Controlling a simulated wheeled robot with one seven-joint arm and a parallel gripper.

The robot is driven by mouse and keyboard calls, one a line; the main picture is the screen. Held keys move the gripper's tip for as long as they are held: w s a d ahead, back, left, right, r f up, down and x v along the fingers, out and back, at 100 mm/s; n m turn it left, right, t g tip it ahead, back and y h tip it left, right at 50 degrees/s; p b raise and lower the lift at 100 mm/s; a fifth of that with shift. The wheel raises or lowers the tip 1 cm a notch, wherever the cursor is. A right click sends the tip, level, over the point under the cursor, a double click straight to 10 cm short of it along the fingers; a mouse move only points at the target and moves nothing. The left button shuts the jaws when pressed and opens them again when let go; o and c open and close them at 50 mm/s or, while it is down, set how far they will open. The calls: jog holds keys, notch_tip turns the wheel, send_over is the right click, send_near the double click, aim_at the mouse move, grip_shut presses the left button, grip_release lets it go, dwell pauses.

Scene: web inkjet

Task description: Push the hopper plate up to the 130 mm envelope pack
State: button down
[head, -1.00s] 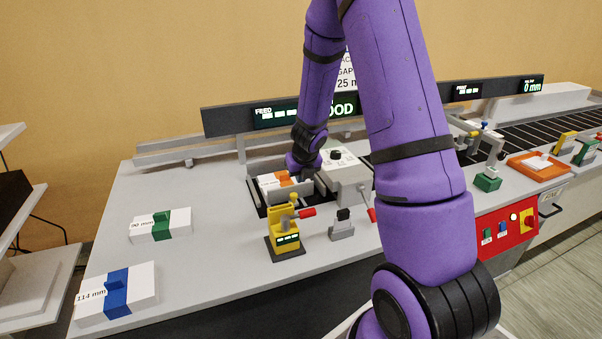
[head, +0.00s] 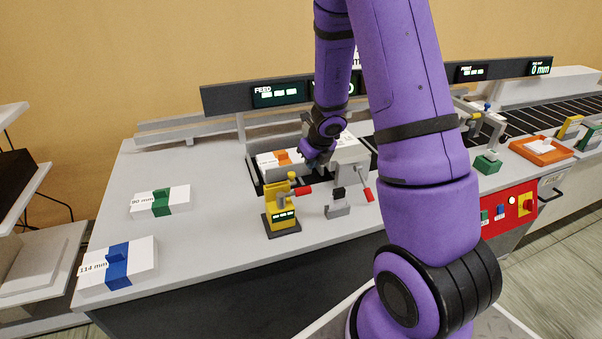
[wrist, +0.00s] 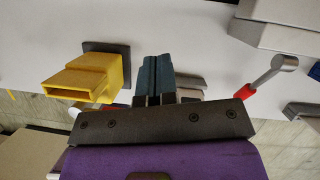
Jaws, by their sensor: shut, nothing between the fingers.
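An envelope pack with an orange band (head: 281,158) lies in the black-edged hopper (head: 255,178); its label is too small to read. It is the only pack in the hopper. My gripper (head: 313,160) is just right of this pack, low over the hopper, partly hidden by my arm. In the wrist view its fingers (wrist: 158,80) are shut together and empty. I cannot make out the hopper plate for certain; my gripper and wrist cover that part, so any contact with it cannot be told.
Packs with green (head: 161,202) and blue (head: 118,266) bands lie left. The table between is clear.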

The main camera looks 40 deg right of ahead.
send_near(294, 182)
jog(key=s+f, duration=0.1)
jog(key=f, duration=0.1)
jog(key=s+f, duration=0.1)
jog(key=shift+s+a+f, duration=0.15)
jog(key=shift+s+f, duration=0.25)
jog(key=w, duration=0.3)
jog(key=shift+f, duration=0.1)
jog(key=shift+w, duration=0.6)
